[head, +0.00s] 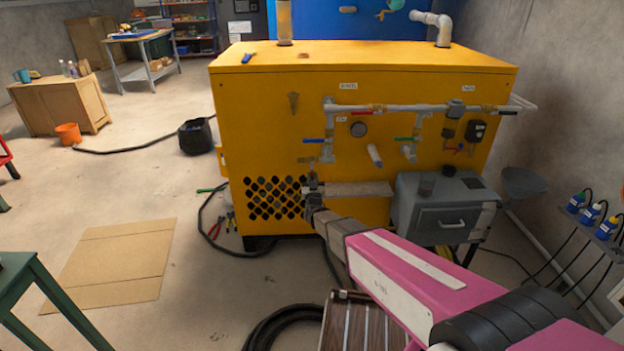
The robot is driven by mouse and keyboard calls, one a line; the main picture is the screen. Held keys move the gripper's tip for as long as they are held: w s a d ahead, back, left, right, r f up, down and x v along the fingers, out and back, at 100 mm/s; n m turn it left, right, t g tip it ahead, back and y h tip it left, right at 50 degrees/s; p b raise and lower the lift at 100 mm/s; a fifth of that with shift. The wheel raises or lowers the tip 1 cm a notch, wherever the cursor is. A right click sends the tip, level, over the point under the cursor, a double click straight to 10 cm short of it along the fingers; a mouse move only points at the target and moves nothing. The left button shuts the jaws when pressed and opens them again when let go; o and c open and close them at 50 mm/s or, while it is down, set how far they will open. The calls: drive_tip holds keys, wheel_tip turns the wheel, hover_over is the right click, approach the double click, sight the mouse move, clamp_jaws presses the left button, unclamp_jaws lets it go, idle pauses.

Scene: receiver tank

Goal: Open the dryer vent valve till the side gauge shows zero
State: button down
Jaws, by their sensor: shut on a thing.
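A yellow machine cabinet (280,115) carries grey pipework (420,107) on its front. Valve levers show: a blue one (313,141) on the left drop pipe, a red one (376,107) on the top pipe, a green one (404,139) and a small red one (453,150) at the right. The labels are too small to tell which is the dryer vent. My gripper (313,182) is shut on a small part below the blue lever, by a tan tag (307,160); the part is mostly hidden.
A grey box with a handle (445,210) stands right of my arm. A ledge (362,189) juts out beside the gripper.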

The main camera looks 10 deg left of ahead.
drive_tip(key=c, duration=1.1)
unclamp_jaws()
drive_tip(key=shift+o, duration=0.2)
drive_tip(key=v, duration=1.1)
drive_tip(key=shift+w, duration=0.1)
